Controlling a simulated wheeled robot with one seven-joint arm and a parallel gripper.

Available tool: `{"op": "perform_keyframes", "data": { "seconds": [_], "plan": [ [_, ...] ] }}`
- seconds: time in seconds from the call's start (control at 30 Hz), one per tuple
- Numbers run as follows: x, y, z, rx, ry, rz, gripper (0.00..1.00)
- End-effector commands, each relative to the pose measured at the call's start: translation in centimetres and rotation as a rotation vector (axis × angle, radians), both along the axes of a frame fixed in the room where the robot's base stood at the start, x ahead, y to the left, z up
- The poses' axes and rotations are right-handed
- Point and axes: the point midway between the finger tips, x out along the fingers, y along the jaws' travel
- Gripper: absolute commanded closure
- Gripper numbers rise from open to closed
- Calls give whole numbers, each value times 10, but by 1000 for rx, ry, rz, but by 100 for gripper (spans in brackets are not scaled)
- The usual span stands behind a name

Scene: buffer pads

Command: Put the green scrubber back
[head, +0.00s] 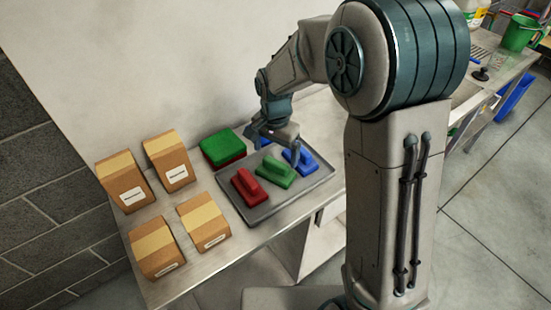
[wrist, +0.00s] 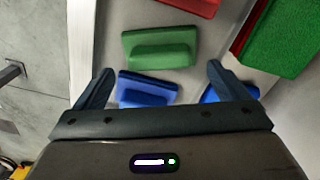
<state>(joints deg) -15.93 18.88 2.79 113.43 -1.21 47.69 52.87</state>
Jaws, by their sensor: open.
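The green scrubber (head: 275,170), a flat block with a raised grip, lies on a grey tray (head: 262,212) between a red scrubber (head: 249,187) and a blue scrubber (head: 304,163). In the wrist view the green scrubber (wrist: 160,48) is ahead of my gripper (wrist: 160,72), beyond the blue scrubber (wrist: 148,87). My gripper (head: 279,141) is open and empty above the tray's back right part, apart from the green scrubber. The blue scrubber is partly hidden by my gripper. Another blue piece (wrist: 210,96) shows behind the right finger.
A green pad (head: 222,144) lies on a red pad (head: 230,161) behind the tray. Several cardboard boxes (head: 168,160) stand on the table's left part. A wall rises behind the table. A green bucket (head: 519,33) stands on a far counter at right.

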Motion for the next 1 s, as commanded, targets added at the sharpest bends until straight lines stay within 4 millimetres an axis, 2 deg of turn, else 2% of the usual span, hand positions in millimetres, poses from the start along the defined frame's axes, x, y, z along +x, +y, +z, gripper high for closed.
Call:
{"op": "perform_keyframes", "data": {
  "seconds": [0.1, 0.3, 0.43, 0.67, 0.77, 0.87, 1.0],
  "plan": [
    [1, 0, 28, 2, -6, 0, 6],
    [1, 0, 64, 1, -4, 0, 6],
    [0, 0, 77, -1, -1, 1, 6],
    [-2, -3, 84, 1, -4, 7, 6],
    [-11, -14, 92, 3, -20, 36, 6],
    [-30, -35, 103, 6, -51, 97, 6],
    [-69, -69, 117, 2, -106, 215, 6]
  ]
}}
